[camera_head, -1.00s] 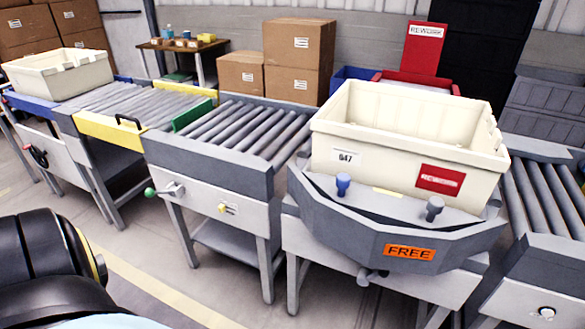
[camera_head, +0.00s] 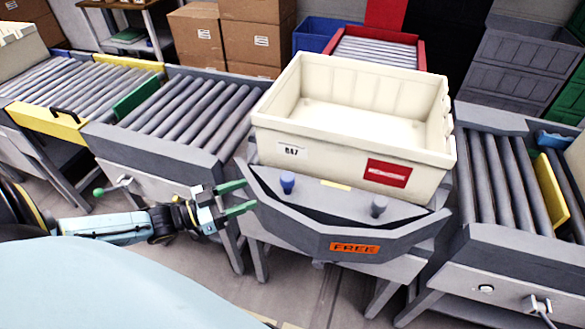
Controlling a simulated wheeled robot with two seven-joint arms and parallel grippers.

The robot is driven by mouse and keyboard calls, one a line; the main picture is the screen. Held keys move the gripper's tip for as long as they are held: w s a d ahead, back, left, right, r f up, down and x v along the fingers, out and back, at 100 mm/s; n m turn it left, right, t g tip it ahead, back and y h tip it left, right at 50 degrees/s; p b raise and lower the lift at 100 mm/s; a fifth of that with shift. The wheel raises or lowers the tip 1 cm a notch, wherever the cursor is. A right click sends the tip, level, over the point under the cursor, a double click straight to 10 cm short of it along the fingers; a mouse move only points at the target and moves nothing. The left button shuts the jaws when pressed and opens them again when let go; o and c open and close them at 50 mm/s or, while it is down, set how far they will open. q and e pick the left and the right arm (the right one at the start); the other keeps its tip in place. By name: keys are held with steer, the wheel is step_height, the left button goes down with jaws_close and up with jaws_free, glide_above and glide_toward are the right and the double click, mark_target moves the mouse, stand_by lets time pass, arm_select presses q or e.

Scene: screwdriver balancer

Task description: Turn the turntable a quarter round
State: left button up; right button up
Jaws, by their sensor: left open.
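The turntable (camera_head: 300,215) is a grey angular deck with an orange FREE label (camera_head: 355,248) on its front. Two pegs stand on its near edge, a blue peg (camera_head: 287,182) and a grey peg (camera_head: 379,206). A cream tote (camera_head: 350,140) with a white number label and a red label sits on the turntable. My left gripper (camera_head: 243,198) has green fingertips spread apart and empty. It is just left of the turntable's near-left edge and the blue peg, apart from the peg in the picture. My right gripper is not in view.
A roller conveyor (camera_head: 185,112) with a green stop plate (camera_head: 136,98) lies left of the turntable. Another roller conveyor (camera_head: 490,190) lies at right, with a yellow plate (camera_head: 551,194). A red-framed roller lane (camera_head: 378,47) is behind the tote. Cardboard boxes (camera_head: 252,42) stand at the back.

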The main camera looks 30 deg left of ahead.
mark_target(281, 182)
arm_select(q)
steer(key=x, duration=0.4)
steer(key=shift+w+d, duration=0.1)
steer(key=shift+d, duration=0.05)
steer(key=b+x, duration=0.1)
steer(key=x, duration=0.6)
steer(key=shift+w+d, duration=0.2)
steer(key=shift+w, duration=0.4)
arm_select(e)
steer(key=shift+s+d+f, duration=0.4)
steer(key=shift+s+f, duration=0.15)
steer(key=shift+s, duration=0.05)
arm_select(q)
steer(key=shift+c, duration=0.3)
jaws_close()
